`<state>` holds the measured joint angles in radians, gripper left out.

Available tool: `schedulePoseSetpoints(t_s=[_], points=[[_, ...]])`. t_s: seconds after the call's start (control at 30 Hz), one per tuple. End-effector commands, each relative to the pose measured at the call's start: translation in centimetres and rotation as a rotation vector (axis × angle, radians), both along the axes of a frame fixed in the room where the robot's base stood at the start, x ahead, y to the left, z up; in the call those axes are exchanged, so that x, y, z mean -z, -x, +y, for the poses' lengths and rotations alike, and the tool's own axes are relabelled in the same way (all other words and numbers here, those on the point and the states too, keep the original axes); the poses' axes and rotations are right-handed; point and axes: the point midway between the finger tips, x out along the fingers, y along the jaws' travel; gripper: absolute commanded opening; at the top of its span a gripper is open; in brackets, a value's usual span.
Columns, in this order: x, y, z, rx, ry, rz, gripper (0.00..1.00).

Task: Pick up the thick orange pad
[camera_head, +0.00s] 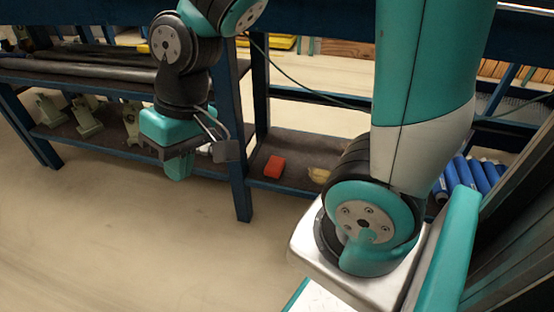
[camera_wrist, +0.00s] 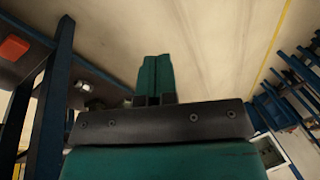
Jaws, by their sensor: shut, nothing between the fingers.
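The thick orange pad (camera_head: 274,167) lies on the low shelf of the blue bench, just right of a blue upright post. It also shows at the upper left of the wrist view (camera_wrist: 14,47). My gripper (camera_head: 178,172) is in front of the shelf, left of the post, and apart from the pad. In the wrist view its teal fingers (camera_wrist: 155,75) are together with nothing between them. The pad is fully visible in the head view and stands clear of the fingers.
The blue post (camera_head: 238,150) stands between my gripper and the pad. A yellowish object (camera_head: 319,175) lies right of the pad. Blue cylinders (camera_head: 470,172) are farther right. Several pale green castings (camera_head: 84,117) stand on the left shelf. The floor (camera_head: 130,240) in front is clear.

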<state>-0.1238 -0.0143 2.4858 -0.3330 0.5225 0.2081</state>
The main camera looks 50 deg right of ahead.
Motion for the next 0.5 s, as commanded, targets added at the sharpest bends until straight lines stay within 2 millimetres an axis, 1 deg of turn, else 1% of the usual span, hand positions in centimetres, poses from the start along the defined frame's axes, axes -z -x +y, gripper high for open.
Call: schedulePoseSetpoints(t_s=[0.03,0.07,0.1,0.17,0.2,0.27,0.3,0.4,0.5], points=[[3.7,-2.3,-2.2,0.157,0.023,0.039,0.00],[5.4,-3.6,-3.6,0.251,0.037,0.052,0.00],[7.8,-5.1,-5.6,0.374,0.057,0.067,0.00],[11.6,-6.8,-8.7,0.549,0.092,0.086,0.00],[14.0,-7.5,-10.9,0.661,0.115,0.096,0.00],[17.7,-8.1,-14.0,0.811,0.152,0.108,0.00],[19.9,-8.2,-16.0,0.902,0.175,0.112,0.00],[24.8,-7.8,-20.1,1.082,0.228,0.117,0.00],[28.1,-6.9,-22.9,1.204,0.267,0.115,0.00]])
